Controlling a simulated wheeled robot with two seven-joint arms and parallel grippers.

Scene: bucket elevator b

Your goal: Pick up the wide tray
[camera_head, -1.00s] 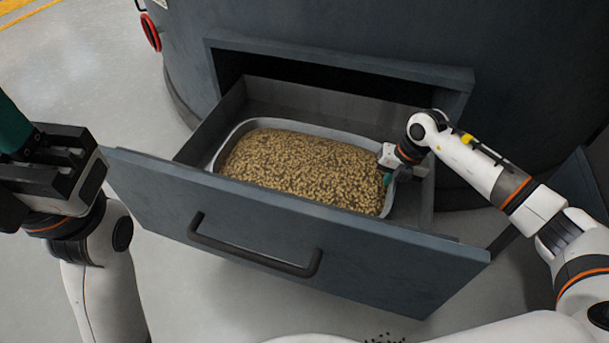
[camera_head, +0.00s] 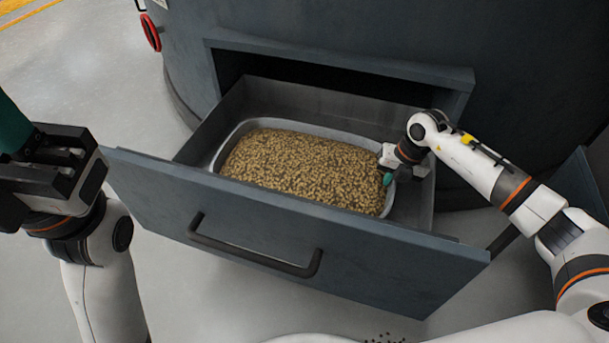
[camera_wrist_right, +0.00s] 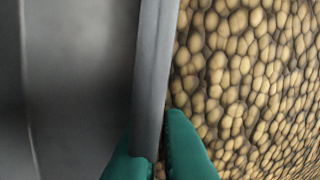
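The wide tray (camera_head: 238,131) is a grey, shallow tray filled with tan, bean-like pellets. It sits level inside an open drawer. My right gripper (camera_head: 387,178) is at the tray's right-hand rim. In the right wrist view, the tray's rim (camera_wrist_right: 153,70) runs between the green fingertips of this gripper (camera_wrist_right: 160,160), one on each side and close against it, so it looks shut on the rim. My left gripper (camera_head: 18,132) is at the left edge of the head view, away from the tray. Its fingertips are partly cut off.
The blue-grey drawer (camera_head: 150,178) has a dark handle (camera_head: 255,258) on its front and walls around the tray. Its cabinet opening is behind, in a large dark rounded machine body (camera_head: 330,30). Open floor (camera_head: 80,80) lies to the left.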

